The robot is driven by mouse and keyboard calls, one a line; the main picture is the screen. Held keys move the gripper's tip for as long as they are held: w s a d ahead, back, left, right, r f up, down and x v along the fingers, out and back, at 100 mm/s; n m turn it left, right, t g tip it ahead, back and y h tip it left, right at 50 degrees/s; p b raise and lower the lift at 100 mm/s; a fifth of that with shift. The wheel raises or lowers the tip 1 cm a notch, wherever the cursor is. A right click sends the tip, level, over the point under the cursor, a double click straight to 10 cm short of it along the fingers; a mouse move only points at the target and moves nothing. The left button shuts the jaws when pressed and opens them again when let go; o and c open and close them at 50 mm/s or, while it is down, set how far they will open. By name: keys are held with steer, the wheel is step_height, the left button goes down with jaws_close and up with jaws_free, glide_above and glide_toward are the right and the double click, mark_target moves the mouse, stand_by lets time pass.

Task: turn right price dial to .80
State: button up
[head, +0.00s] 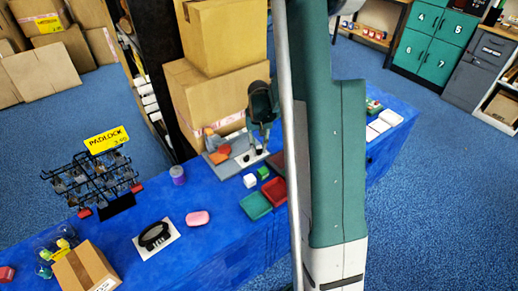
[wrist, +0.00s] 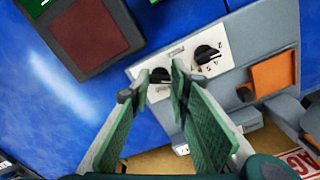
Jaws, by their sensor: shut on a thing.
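The grey price machine (head: 219,159) stands on the blue counter and has two black dials on white plates. In the wrist view, the dial (wrist: 160,76) on the machine's side nearer the dark red pad is between my green fingers; this is the right dial as the head view sees it. My gripper (wrist: 160,84) is shut on it. The fingers partly cover its plate, and I cannot read its setting. The other dial (wrist: 207,53) is free, with several digits around it. In the head view my gripper (head: 259,140) points down at the machine.
A dark red pad (wrist: 90,32) lies beside the machine. Green (head: 255,206) and red (head: 273,191) trays are in front. Stacked cartons (head: 207,100) stand close behind. An orange block (wrist: 273,75) is on the machine. A padlock rack (head: 92,182) stands far left.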

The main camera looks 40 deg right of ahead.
steer(key=m, duration=0.5)
steer(key=shift+m+b, duration=0.3)
steer(key=shift+b, duration=0.1)
steer(key=m, duration=0.5)
steer(key=m+b, duration=0.1)
steer(key=m, duration=0.6)
steer(key=o, duration=0.9)
steer(key=shift+r, duration=0.15)
step_height(320, 180, up, 12)
stand_by(0.6)
